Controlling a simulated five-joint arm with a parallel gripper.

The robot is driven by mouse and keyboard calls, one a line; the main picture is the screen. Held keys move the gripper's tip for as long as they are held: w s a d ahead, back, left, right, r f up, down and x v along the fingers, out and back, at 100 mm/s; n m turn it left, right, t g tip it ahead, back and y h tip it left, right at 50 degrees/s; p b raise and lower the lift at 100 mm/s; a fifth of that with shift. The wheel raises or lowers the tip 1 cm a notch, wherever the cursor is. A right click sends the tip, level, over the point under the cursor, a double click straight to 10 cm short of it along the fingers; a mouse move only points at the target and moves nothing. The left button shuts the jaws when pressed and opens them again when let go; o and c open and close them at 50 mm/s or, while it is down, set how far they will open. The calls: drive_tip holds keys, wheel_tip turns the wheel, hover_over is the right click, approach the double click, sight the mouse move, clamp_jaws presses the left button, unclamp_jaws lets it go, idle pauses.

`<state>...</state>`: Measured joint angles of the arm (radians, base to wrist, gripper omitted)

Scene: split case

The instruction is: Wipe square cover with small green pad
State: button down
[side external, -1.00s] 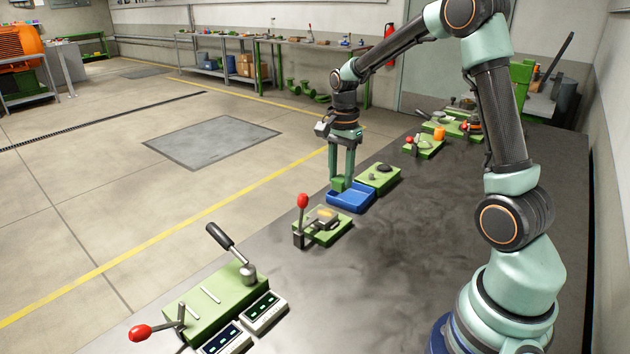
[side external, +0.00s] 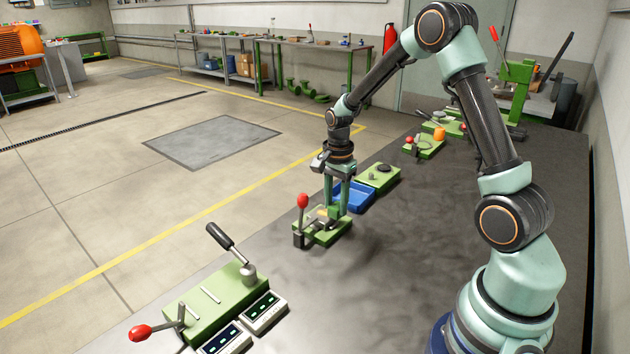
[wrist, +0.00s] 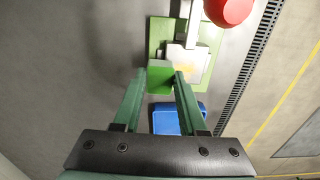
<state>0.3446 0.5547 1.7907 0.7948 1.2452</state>
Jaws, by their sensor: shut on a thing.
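My gripper (side external: 336,208) is shut on a small green pad, which shows between the fingertips in the wrist view (wrist: 159,80). The square cover (wrist: 188,62) is a pale metal plate with a yellowish smear, on a green base (side external: 330,234) with a red-knobbed lever (side external: 302,201). In the wrist view the pad is at the lower left edge of the cover. In the side view the fingers are over the fixture and partly hide the cover. I cannot tell whether the pad touches it.
A blue tray (side external: 358,198) stands just behind the fixture, and it shows in the wrist view (wrist: 165,122). A green block with a dark round part (side external: 380,176) is beyond it. A larger green fixture (side external: 215,305) is at the front left. The dark tabletop to the right is clear.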

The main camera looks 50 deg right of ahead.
drive_tip(key=shift+w+f, duration=0.25)
drive_tip(key=shift+w, duration=0.5)
drive_tip(key=shift+w+f, duration=0.2)
drive_tip(key=shift+w, duration=2.65)
drive_tip(key=shift+s, duration=3.5)
drive_tip(key=shift+s+r, duration=0.15)
drive_tip(key=shift+r, duration=3.95)
